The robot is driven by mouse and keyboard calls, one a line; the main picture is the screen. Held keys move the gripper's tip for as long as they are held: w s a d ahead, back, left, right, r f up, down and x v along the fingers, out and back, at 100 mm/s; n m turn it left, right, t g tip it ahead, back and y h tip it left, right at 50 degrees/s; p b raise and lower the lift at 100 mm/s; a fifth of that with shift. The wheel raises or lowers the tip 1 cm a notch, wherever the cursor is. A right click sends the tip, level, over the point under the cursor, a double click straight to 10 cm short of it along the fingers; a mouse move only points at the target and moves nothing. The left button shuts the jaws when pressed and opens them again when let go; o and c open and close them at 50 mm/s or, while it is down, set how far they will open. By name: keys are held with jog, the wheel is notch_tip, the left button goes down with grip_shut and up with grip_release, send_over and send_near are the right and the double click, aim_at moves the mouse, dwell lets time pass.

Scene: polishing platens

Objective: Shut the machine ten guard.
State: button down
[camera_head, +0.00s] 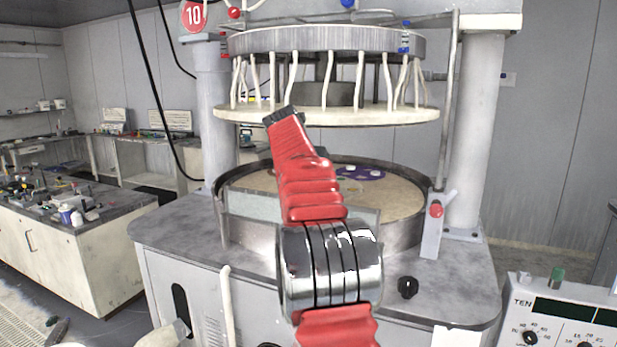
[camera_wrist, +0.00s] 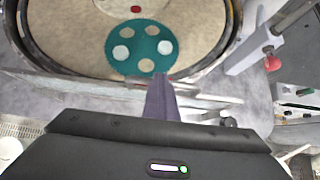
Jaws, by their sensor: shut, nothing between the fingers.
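Machine ten bears a red round "10" sign (camera_head: 194,15). A pale, see-through panel (camera_head: 250,208), which looks like its guard, stands low along the front of the round basin (camera_head: 405,236). My arm hides its middle, and I cannot tell how far it is shut. In the wrist view a thin pale strip (camera_wrist: 60,88), likely the panel's edge, crosses in front of the basin. My gripper (camera_wrist: 160,82) is shut and empty, its fingertips at this strip; contact is unclear.
The upper platen (camera_head: 325,115) hangs raised above the basin. A teal perforated disc (camera_wrist: 141,48) lies inside the basin. A grey post with a red knob (camera_head: 436,209) stands at the front right. A control box (camera_head: 560,305) is lower right; a cluttered bench (camera_head: 85,245) is left.

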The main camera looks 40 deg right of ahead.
jog(key=s+a+r, duration=0.1)
jog(key=a+r, duration=0.3)
jog(key=r, duration=0.6)
jog(key=shift+s+r, duration=0.25)
jog(key=shift+r, duration=0.05)
dwell(0.9)
jog(key=shift+a, duration=0.1)
dwell(0.5)
